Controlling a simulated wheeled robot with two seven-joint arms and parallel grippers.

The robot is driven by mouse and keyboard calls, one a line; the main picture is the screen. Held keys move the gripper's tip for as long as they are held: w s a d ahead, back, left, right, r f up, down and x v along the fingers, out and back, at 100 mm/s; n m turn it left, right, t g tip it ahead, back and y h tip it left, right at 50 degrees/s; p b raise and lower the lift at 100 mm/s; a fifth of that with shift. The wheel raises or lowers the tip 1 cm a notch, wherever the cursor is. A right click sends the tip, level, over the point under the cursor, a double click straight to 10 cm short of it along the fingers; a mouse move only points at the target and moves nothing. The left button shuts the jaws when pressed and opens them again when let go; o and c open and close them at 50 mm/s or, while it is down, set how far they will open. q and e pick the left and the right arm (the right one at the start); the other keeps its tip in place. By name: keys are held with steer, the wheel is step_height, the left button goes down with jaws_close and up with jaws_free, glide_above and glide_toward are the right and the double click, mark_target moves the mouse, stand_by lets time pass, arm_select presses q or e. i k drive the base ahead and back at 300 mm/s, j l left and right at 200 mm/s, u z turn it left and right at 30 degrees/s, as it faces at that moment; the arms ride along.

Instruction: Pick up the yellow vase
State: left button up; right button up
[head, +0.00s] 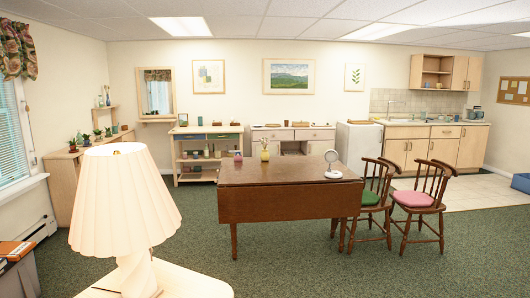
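In the head view a small yellow vase (265,154) stands upright on the dark brown drop-leaf table (290,203), near its far side and left of its middle. Something thin, perhaps stems, shows at its top, too small to tell. Neither of my grippers shows in this view, and nothing is touching the vase.
A small pink object (238,157) and a round white mirror or lamp (332,164) share the table. Two wooden chairs, one with a pink cushion (417,199), stand at its right. A large white lamp (124,198) on a pale table (185,281) fills the left foreground. Green carpet (300,270) is clear ahead.

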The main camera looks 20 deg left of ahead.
mark_target(264, 155)
steer(key=i, duration=1.3)
steer(key=i+u, duration=0.15)
steer(key=i, duration=0.65)
steer(key=i+l+u, duration=0.1)
steer(key=i, duration=0.75)
steer(key=i+j+u, duration=0.2)
steer(key=i, duration=0.5)
steer(key=i+u, duration=0.2)
steer(key=i, duration=0.5)
steer(key=i+j+z, duration=0.1)
steer(key=j, duration=0.25)
steer(key=i+j+z, duration=0.1)
steer(key=i+j, duration=0.15)
steer(key=i+j+z, duration=0.1)
steer(key=j, duration=0.4)
steer(key=i+j, duration=0.25)
steer(key=j, duration=0.15)
steer(key=i+j+z, duration=0.15)
steer(key=j, duration=0.65)
